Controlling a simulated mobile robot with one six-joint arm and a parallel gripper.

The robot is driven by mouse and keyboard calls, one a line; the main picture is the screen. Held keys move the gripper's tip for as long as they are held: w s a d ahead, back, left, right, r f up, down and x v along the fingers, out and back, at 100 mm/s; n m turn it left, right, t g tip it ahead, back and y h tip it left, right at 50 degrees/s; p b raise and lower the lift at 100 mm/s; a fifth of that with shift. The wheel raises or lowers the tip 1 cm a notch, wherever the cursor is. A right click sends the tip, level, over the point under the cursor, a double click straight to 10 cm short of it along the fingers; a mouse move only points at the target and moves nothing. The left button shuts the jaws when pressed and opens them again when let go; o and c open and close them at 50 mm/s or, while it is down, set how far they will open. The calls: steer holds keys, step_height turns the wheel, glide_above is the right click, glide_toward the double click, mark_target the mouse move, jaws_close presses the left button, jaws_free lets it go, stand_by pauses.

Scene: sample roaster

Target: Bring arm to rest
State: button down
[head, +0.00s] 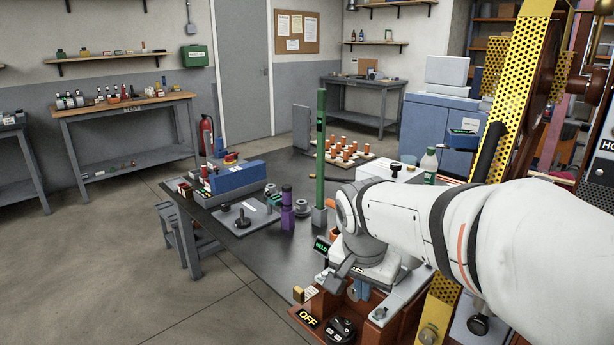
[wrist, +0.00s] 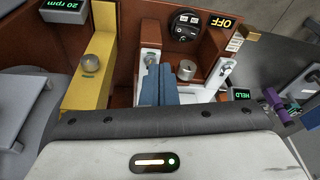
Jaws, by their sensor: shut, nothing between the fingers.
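My white arm reaches in from the right of the head view, and its end is over the rust-brown roaster body (head: 390,325) at the front. My gripper (wrist: 158,84) shows in the wrist view as two blue fingers side by side. They are shut with nothing between them. They point down at the roaster's front, between a yellow bar (wrist: 90,65) and a metal knob (wrist: 186,70). I cannot tell whether they touch anything. In the head view the blue fingers (head: 359,291) are partly hidden by the wrist.
A black dial (head: 341,330) with an OFF label (head: 308,319) and a HELD display (head: 321,244) are close to the wrist. A green post (head: 320,150), purple piece (head: 287,208) and blue block (head: 237,177) stand on the dark table. A yellow perforated frame (head: 517,70) rises at right. Left floor is clear.

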steer(key=s+d+r+n+y+p, duration=0.1)
steer(key=s+d+r+n+p, duration=0.2)
steer(key=s+r+n+p, duration=0.3)
steer(key=s+r+p, duration=0.3)
steer(key=s+p, duration=0.3)
steer(key=shift+s+d+r+n, duration=0.15)
steer(key=shift+d+r+n, duration=0.05)
steer(key=shift+r+n, duration=0.2)
steer(key=shift+f, duration=0.1)
